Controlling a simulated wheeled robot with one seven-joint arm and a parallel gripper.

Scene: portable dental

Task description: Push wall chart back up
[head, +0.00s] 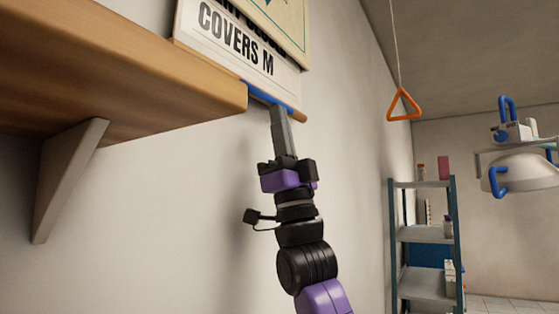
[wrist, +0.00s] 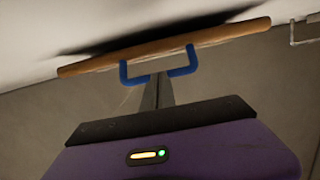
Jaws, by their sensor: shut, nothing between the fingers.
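The wall chart (head: 262,55) hangs at the top of the head view, its upper part cut off; a white panel with black letters reading "COVERS M" shows. A wooden rod (wrist: 220,34) runs along its bottom edge, slightly tilted in the wrist view. A blue handle (wrist: 128,80) hangs under the rod; it also shows in the head view (head: 256,92). My gripper (head: 278,108) is shut and empty, pointing up from below. Its fingertips, also in the wrist view (wrist: 160,78), are at the middle of the handle. I cannot tell whether they touch it.
A wooden shelf (head: 110,75) on a bracket (head: 68,175) juts out to the left, close beside the chart. An orange triangular pull (head: 403,105) hangs to the right. Farther off are a blue-framed rack (head: 425,235) and a lamp (head: 520,170). The wall between looks clear.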

